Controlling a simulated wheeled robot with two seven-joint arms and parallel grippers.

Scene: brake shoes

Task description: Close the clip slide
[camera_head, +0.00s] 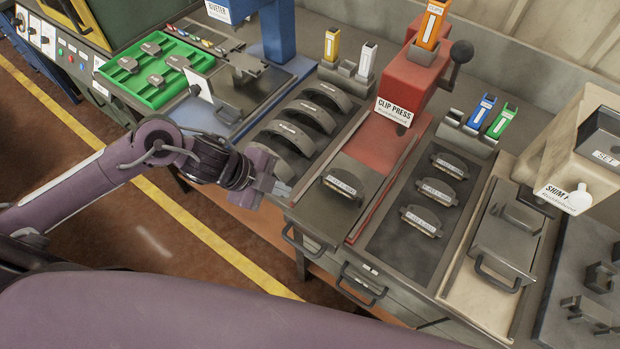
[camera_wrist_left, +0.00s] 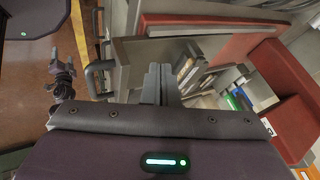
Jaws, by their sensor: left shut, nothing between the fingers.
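The red clip press (camera_head: 408,82) stands at the back of the bench, with its lettered label on the front. In front of it, the dark grey clip slide (camera_head: 313,201) carries a curved brake shoe (camera_head: 342,181) with a small label. A bar handle (camera_head: 300,243) hangs at the slide's front edge. My left gripper (camera_head: 282,189) is shut and empty beside the slide's front-left corner, above the handle. In the left wrist view its shut fingers (camera_wrist_left: 161,84) point toward grey surfaces, with a dark bar handle (camera_wrist_left: 97,80) to their left. Contact with the slide cannot be told.
Several dark shoes (camera_head: 303,117) lie left of the press; several labelled ones (camera_head: 436,190) lie on a dark mat to the right. A shim station has its own handled slide (camera_head: 507,243) at far right. A green tray (camera_head: 128,84) sits at back left.

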